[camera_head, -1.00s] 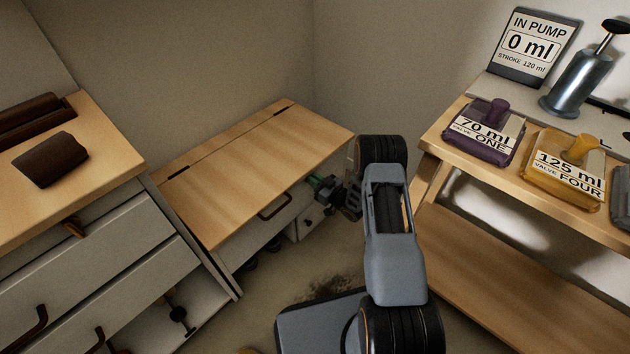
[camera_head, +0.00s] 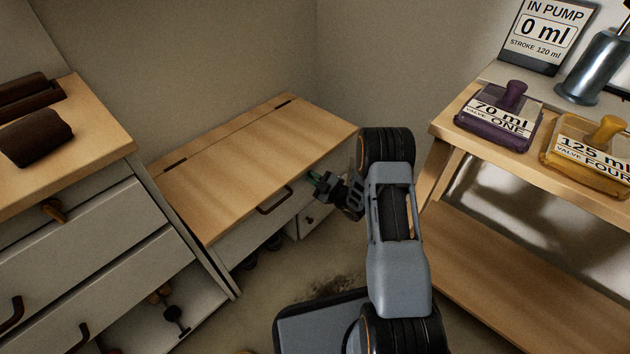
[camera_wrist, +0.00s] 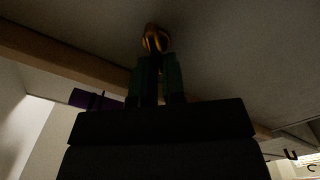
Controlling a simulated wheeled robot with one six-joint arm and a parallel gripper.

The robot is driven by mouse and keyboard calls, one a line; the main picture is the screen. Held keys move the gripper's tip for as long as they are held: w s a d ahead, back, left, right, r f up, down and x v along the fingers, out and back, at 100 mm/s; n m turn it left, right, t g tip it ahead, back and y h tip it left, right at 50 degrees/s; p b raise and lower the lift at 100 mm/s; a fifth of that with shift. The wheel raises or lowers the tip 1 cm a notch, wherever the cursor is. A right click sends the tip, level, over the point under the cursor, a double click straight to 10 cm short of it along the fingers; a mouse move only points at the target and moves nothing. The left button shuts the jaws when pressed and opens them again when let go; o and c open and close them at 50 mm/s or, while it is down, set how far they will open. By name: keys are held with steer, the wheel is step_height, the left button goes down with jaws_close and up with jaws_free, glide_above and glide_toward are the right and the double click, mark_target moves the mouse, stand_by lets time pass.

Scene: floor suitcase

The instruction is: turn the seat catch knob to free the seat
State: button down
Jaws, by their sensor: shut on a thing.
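The seat (camera_head: 255,150) is a light wooden lid on a low bench, lying flat and closed, with a dark hinge line at the back and a curved handle (camera_head: 273,201) at its front. My gripper (camera_head: 314,178) is at the bench's front right, just under the seat's front edge. In the wrist view its green fingers (camera_wrist: 156,70) are shut on a small brass-coloured knob (camera_wrist: 155,38) against a grey panel. The knob is hidden in the head view, and its turn angle cannot be read.
A drawer cabinet (camera_head: 95,228) stands left. Open floor (camera_head: 265,285) lies in front of the seat.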

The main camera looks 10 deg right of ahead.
steer(key=shift+s+a+f+n+b, duration=0.15)
steer(key=shift+f+n, duration=0.1)
steer(key=shift+n, duration=1.2)
steer(key=shift+d+f+n+b, duration=0.1)
steer(key=shift+f+n, duration=0.15)
steer(key=shift+n, duration=1.25)
steer(key=shift+s+a+f+n+b, duration=0.15)
steer(key=shift+f+n, duration=0.1)
steer(key=shift+n, duration=1.2)
steer(key=shift+w, duration=0.1)
steer(key=c, duration=1.4)
jaws_free()
steer(key=shift+d, duration=0.1)
steer(key=shift+c, duration=0.2)
steer(key=shift+o, duration=1.2)
steer(key=shift+n, duration=0.3)
steer(key=v, duration=0.7)
